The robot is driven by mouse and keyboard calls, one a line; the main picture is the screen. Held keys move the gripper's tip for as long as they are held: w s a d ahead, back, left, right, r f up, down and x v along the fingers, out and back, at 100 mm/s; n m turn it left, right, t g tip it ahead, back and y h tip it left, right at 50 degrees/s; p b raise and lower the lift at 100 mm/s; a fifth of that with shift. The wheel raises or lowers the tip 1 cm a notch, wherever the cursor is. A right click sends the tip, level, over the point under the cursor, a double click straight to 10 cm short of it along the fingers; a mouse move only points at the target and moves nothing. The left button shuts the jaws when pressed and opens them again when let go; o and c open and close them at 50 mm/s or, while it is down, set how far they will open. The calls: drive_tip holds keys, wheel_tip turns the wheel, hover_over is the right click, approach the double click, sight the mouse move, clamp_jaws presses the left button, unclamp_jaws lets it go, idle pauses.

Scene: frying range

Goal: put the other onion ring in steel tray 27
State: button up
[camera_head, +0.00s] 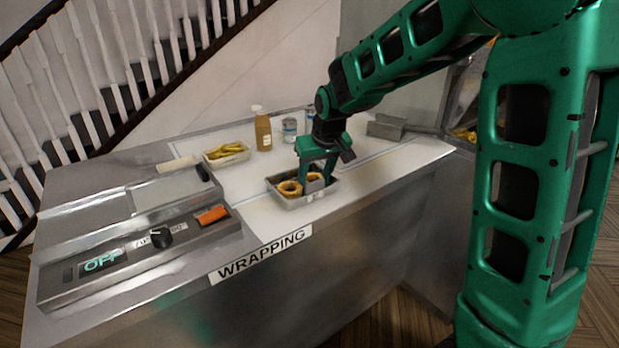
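A small steel tray (292,203) stands on the white counter top, near its front edge. One golden onion ring (290,188) lies in its left part. Another onion ring (314,179) is in its right part, partly hidden by my gripper. My gripper (317,178) points down into the tray, its two green fingers apart on either side of the right onion ring. I cannot tell whether the fingers touch this ring, or whether it rests on the tray floor. The tray's label is too small to read.
Another tray (212,162) with yellow fried food stands at the back left. A sauce bottle (263,131) and cans (290,131) stand behind my gripper. A grey metal block (386,127) is at the right. A control unit (160,238) reading OFF fills the left. The counter right of the tray is clear.

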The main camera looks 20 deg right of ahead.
drive_tip(key=o, duration=0.5)
drive_tip(key=shift+f, duration=0.1)
drive_tip(key=v, duration=1.2)
